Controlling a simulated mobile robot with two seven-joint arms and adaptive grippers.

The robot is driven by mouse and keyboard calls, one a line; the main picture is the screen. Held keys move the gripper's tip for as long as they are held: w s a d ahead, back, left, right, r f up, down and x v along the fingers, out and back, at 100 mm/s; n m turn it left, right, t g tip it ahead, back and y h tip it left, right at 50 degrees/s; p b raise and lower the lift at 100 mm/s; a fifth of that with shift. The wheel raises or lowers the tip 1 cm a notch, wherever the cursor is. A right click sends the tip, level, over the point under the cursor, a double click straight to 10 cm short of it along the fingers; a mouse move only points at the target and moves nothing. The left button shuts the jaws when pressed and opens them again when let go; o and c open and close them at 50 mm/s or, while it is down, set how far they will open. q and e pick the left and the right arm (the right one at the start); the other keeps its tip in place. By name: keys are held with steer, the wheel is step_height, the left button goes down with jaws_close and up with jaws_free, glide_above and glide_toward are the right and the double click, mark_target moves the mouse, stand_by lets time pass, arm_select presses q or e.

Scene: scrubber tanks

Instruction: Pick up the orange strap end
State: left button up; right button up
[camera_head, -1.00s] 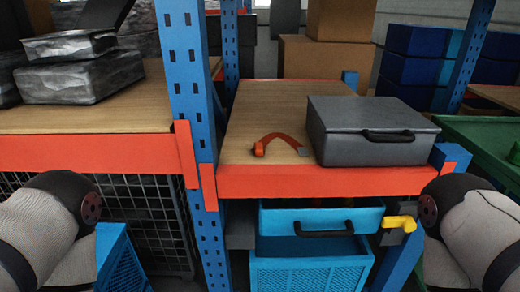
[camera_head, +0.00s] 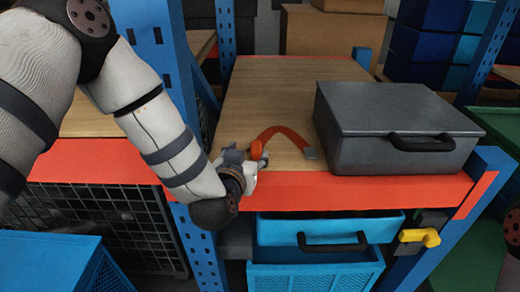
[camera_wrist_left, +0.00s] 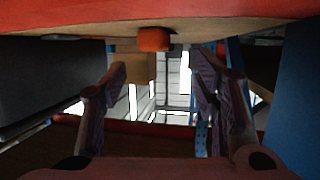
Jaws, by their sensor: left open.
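The orange strap (camera_head: 285,133) lies in an arc on the wooden shelf board near its front edge. Its thick orange end (camera_head: 256,150) is at the left and a grey tab (camera_head: 310,153) at the right. My left gripper (camera_head: 248,162) is at the shelf's front edge, close to the orange end and partly overlapping it in the head view. In the left wrist view its fingers (camera_wrist_left: 162,75) are apart, with the orange end (camera_wrist_left: 154,39) seen beyond them, between their lines. Contact cannot be told. My right gripper is not in view.
A grey case (camera_head: 395,130) with a black handle stands right of the strap. The red-orange shelf beam (camera_head: 350,190) runs below the board's front. A blue rack post (camera_head: 200,240) stands at the left. A blue drawer (camera_head: 330,228) is under the beam. The board behind the strap is clear.

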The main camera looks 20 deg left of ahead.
mark_target(256, 150)
arm_select(q)
steer(key=x, duration=0.3)
steer(key=b+x, duration=0.1)
steer(key=x, duration=0.1)
steer(key=shift+w+d+f, duration=0.15)
steer(key=shift+d+f, duration=0.2)
steer(key=shift+f, duration=0.05)
steer(key=shift+w, duration=0.15)
steer(key=shift+r, duration=0.15)
steer(key=shift+c, duration=0.5)
steer(key=c, duration=1.2)
